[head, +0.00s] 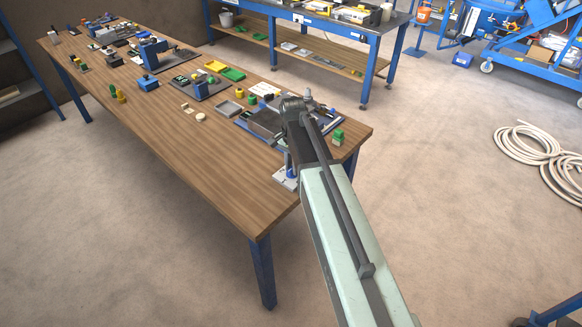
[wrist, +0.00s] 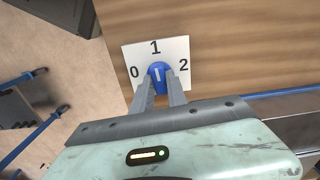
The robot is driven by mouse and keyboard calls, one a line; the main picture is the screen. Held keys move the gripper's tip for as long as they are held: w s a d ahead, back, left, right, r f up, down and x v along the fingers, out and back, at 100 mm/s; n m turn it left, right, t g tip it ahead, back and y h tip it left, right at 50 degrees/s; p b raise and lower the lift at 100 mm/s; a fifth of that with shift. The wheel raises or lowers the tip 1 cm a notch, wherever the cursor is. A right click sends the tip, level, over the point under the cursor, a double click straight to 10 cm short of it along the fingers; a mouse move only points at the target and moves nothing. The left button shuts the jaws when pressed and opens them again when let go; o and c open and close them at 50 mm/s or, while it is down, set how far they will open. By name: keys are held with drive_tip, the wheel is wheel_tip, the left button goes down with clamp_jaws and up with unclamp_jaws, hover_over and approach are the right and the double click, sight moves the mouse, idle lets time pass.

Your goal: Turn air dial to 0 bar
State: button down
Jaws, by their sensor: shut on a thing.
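In the wrist view the air dial is a blue knob (wrist: 157,71) with a white mark, set on a white plate (wrist: 178,48) printed 0 at the left, 1 at the top and 2 at the right. The white mark points up, roughly toward the 1. My gripper (wrist: 160,80) is shut on the blue knob, one finger on each side, hiding its lower part. In the head view my arm reaches over the near end of the wooden table, and the white plate (head: 284,183) shows at the table's front edge.
The wooden table (head: 215,165) carries several small items, including a grey tray (head: 229,108) and green blocks (head: 338,136) near my arm. A blue workbench (head: 345,40) stands behind. A coiled hose (head: 535,150) lies on the floor at right. The table's front left is bare.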

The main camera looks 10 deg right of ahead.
sight(291, 168)
drive_tip(key=n, duration=0.6)
drive_tip(key=shift+n, duration=0.4)
drive_tip(key=n, duration=0.6)
drive_tip(key=shift+a, duration=0.1)
drive_tip(key=shift+n, duration=0.3)
drive_tip(key=c, duration=1.3)
unclamp_jaws()
wheel_tip(291, 168, up, 8)
drive_tip(key=p, duration=0.8)
drive_tip(key=shift+f, duration=0.1)
